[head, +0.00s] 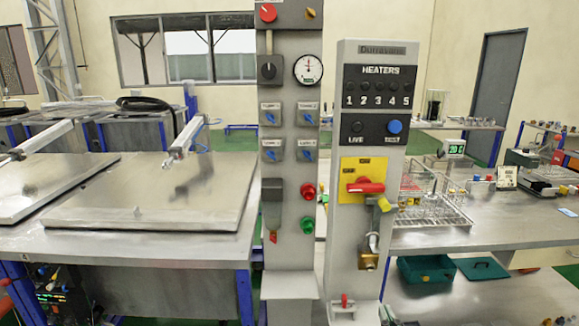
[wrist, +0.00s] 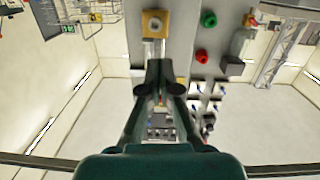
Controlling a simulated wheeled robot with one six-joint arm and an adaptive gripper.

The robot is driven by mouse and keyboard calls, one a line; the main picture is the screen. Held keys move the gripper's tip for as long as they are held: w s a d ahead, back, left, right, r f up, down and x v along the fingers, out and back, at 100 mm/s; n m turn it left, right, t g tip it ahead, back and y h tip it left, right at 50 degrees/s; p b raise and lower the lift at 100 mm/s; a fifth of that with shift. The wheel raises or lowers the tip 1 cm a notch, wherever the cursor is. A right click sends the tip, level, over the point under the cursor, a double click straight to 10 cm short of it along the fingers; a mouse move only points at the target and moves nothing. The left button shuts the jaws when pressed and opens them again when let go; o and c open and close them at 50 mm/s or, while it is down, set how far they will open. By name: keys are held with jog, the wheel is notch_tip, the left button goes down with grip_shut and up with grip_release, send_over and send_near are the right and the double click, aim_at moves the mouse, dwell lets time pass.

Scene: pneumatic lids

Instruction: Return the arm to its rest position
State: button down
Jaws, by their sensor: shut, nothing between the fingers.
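My gripper (wrist: 160,80) shows in the wrist view, its dark fingers together with nothing between them. The view there is turned over, and a grey control panel (wrist: 180,30) stands behind the fingers. I cannot tell how far the fingers are from it. The head view does not show my gripper.
The head view shows a grey control column (head: 291,175) and a heaters post (head: 345,240) with a red-handled switch (head: 366,187). Flat metal lids (head: 160,200) lie on the left bench. A steel bench (head: 440,238) with a wire rack (head: 432,205) stands right.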

jog(key=s+a+f+g, duration=0.1)
jog(key=s+f, duration=0.6)
jog(key=s, duration=0.3)
jog(key=s+a+f, duration=0.1)
jog(key=s+f, duration=0.5)
jog(key=s, duration=0.4)
jog(key=s+g, duration=0.1)
jog(key=s, duration=2.2)
jog(key=shift+s+a+r, duration=0.25)
jog(key=shift+s+a, duration=0.05)
jog(key=shift+s, duration=0.05)
